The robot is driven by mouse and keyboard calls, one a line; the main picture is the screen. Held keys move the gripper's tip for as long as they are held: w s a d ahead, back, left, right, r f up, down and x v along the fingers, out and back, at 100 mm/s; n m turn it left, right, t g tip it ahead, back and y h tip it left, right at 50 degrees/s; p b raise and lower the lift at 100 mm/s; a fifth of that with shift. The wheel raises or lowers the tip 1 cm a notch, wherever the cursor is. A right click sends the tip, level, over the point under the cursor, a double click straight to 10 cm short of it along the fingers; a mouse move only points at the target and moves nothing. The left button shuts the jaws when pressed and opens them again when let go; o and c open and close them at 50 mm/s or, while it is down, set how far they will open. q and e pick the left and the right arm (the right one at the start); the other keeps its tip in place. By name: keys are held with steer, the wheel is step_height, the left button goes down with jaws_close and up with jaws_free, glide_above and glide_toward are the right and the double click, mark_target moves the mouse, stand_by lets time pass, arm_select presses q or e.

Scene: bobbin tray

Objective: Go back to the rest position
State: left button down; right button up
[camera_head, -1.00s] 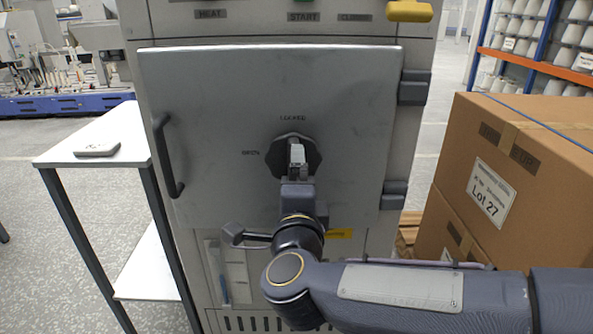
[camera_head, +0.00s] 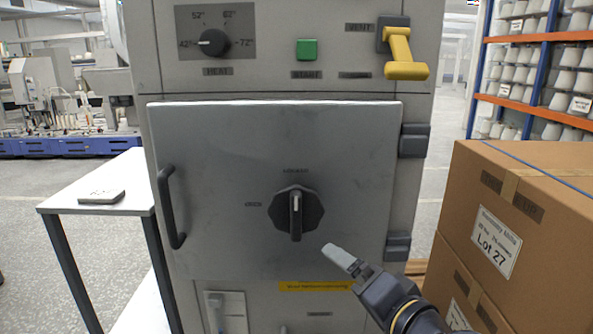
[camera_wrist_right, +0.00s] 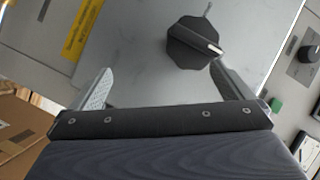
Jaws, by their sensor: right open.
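My right gripper (camera_head: 345,258) is open and empty, in front of the cabinet door and below right of its dark octagonal knob (camera_head: 296,213). The knob's handle stands upright and the gripper is apart from it. In the right wrist view the two fingers of the right gripper (camera_wrist_right: 160,88) are spread wide, with the knob (camera_wrist_right: 195,45) beyond them. The grey cabinet door (camera_head: 220,150) looks shut, with a dark bar handle (camera_head: 170,207) on its left. My left gripper is in neither view.
Stacked cardboard boxes (camera_head: 545,190) stand at the right, near my right arm. A yellow vent lever (camera_head: 402,58), a green button (camera_head: 307,49) and a heat dial (camera_head: 213,42) sit above the door.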

steer(key=s+d+f+n+g+h, duration=0.2)
steer(key=s+d+f+n+g, duration=0.15)
steer(key=s+d+f, duration=0.4)
steer(key=s+d+f+n+g+h, duration=0.15)
steer(key=s+d+f+g, duration=0.3)
steer(key=s+f, duration=0.6)
step_height(320, 180, up, 32)
steer(key=p, duration=3)
steer(key=shift+a+g+p, duration=0.25)
steer(key=shift+g+p, duration=0.05)
steer(key=shift+f, duration=0.1)
